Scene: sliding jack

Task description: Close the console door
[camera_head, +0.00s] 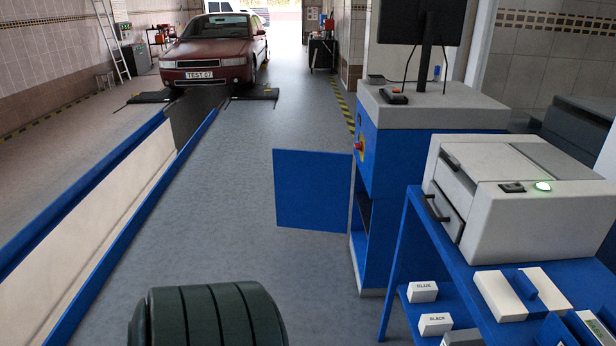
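The blue console door (313,190) stands open, a flat panel sticking out to the left from the console's left side. Its right edge meets the console near the dark lower opening (364,209). The console (410,165) is a blue cabinet with a light grey top, right of centre. A red button with a yellow surround (359,147) sits on its side above the door. No handle shows on the face of the door that I see. Neither of my grippers is in view, so whether they are open or shut is hidden.
A blue table (437,248) with a white printer-like machine (520,195) and small boxes stands close at right, in front of the console. A blue-edged pit (95,215) runs along the left. Floor (235,235) left of the door is clear. A red car (213,50) stands farther back.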

